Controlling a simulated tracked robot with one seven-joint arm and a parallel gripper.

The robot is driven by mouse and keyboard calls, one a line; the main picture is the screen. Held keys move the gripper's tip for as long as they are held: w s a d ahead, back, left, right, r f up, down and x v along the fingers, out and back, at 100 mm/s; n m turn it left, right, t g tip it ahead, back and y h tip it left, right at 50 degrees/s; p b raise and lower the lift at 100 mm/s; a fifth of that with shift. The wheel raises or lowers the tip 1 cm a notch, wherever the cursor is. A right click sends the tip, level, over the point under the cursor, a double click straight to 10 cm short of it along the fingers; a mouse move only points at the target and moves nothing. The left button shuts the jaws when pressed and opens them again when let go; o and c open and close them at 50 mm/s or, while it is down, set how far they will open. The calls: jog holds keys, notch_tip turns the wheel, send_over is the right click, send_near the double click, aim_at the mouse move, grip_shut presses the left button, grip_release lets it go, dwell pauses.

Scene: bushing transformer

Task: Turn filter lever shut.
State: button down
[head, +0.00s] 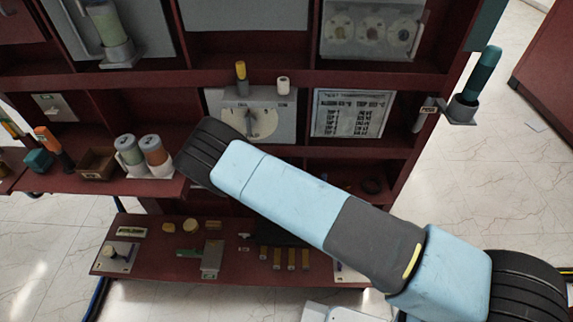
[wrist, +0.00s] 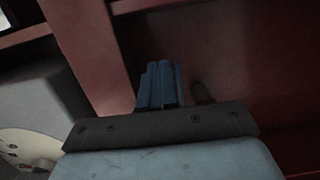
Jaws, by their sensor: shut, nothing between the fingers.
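My gripper (wrist: 161,85) shows in the wrist view as narrow blue fingers held together, with nothing between them. They point toward a dark red panel. A short dark peg (wrist: 201,92) stands just right of the fingers; I cannot tell whether it belongs to the filter lever. In the head view my arm crosses the middle of the rack and hides my gripper. No part is clearly marked as the filter lever. A green-handled piece (head: 189,253) lies by a grey bracket (head: 211,258) on the lower shelf; I cannot tell if it is the lever.
A grey dial box (head: 259,113) sits mid-rack, and its white dial (wrist: 27,148) shows at the wrist view's left. A printed sheet (head: 352,113) is right of it. Canisters (head: 130,153) stand on the left shelf. A teal cylinder (head: 478,75) stands at the right. Floor is open on the right.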

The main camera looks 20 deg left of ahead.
jog(key=shift+w+r, duration=0.1)
jog(key=shift+w, duration=0.2)
dwell(0.4)
jog(key=shift+d, duration=0.1)
jog(key=s+d, duration=0.6)
jog(key=s, duration=0.6)
jog(key=shift+s, duration=0.4)
